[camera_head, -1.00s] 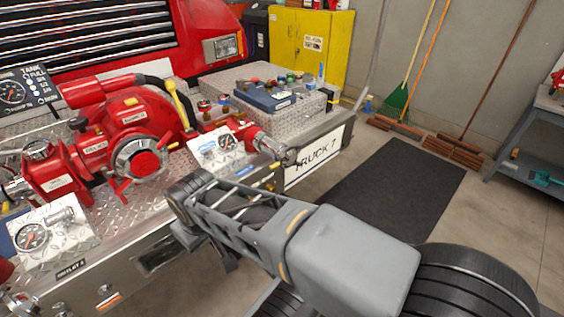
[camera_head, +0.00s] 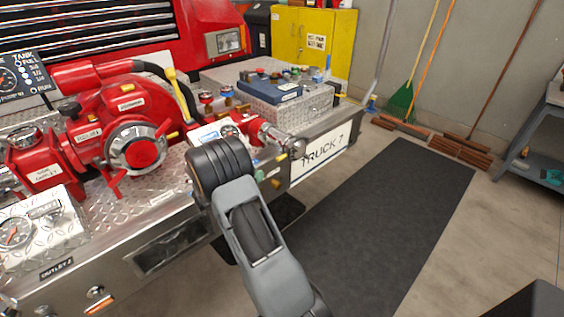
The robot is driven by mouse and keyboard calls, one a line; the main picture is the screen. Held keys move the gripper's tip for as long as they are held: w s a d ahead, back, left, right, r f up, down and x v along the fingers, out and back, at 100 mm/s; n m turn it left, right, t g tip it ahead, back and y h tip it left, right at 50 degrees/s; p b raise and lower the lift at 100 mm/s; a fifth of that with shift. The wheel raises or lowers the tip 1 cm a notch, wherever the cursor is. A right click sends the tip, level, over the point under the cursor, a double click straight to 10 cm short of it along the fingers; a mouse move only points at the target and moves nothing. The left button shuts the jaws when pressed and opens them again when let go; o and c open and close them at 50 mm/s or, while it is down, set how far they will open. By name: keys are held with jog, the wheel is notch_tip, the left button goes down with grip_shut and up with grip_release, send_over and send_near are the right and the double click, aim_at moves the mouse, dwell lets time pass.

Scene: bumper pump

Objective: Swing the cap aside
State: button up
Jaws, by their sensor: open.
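The red pump (camera_head: 100,125) sits on the diamond-plate bumper deck, with a round chrome cover (camera_head: 137,150) around a red hub on its front. A chrome cap (camera_head: 291,147) closes the end of a red outlet pipe (camera_head: 252,126) at the deck's right side, above the TRUCK 7 plate. I cannot tell which of these is the task's cap. My arm rises from the lower middle to a dark joint in front of the deck, left of the outlet. My gripper cannot be made out; the arm hides that area.
A pressure gauge block (camera_head: 38,228) stands at the deck's left. A blue box (camera_head: 272,92) and several coloured knobs sit on the raised diamond-plate box (camera_head: 292,109). A yellow cabinet (camera_head: 311,42) stands behind. The black floor mat (camera_head: 385,225) to the right is clear.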

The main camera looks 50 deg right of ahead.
aim_at(288, 154)
jog(key=shift+n, duration=0.3)
jog(key=d, duration=1.4)
jog(key=shift+s+f, duration=0.2)
jog(key=shift+f, duration=0.1)
jog(key=shift+c, duration=0.4)
grip_shut()
